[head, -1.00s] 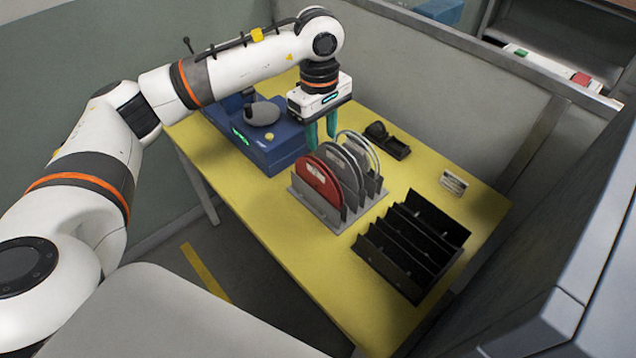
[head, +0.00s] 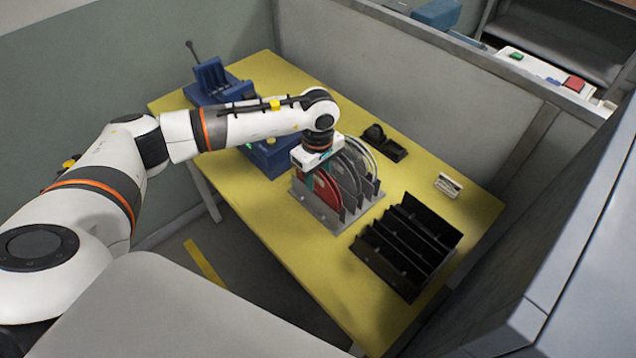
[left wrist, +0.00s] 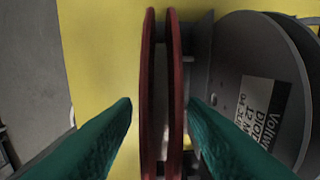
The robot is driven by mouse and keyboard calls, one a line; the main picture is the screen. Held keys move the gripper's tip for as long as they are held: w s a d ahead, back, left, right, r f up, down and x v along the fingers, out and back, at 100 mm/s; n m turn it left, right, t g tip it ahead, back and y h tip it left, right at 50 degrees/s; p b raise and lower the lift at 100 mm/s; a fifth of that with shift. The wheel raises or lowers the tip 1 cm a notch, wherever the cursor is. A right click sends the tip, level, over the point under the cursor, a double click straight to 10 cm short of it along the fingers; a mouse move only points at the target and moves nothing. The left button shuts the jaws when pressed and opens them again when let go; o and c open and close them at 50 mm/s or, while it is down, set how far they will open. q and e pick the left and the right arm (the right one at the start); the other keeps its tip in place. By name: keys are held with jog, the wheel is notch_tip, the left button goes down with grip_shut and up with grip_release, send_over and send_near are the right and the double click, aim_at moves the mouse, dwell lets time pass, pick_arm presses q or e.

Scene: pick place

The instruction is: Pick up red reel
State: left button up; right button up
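The red reel (head: 326,193) stands upright in the left slot of a grey rack (head: 318,212). In the left wrist view the red reel (left wrist: 174,70) is seen edge-on between my fingers. My left gripper (head: 308,180) is down at the reel; one teal finger shows in the head view and the other is hidden. In the left wrist view the left gripper (left wrist: 160,103) is open, with a finger on each side of the reel and a visible gap on each side. My right gripper is not in view.
Grey reels (head: 350,172) stand in the rack just right of the red one. A black slotted rack (head: 405,245) lies to the right on the yellow table (head: 270,225). A blue machine (head: 268,155) stands behind my arm, and a small black holder (head: 385,143) sits behind the rack.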

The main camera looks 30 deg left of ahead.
pick_arm(q)
jog(key=shift+f, duration=0.1)
jog(key=shift+c, duration=0.6)
grip_shut()
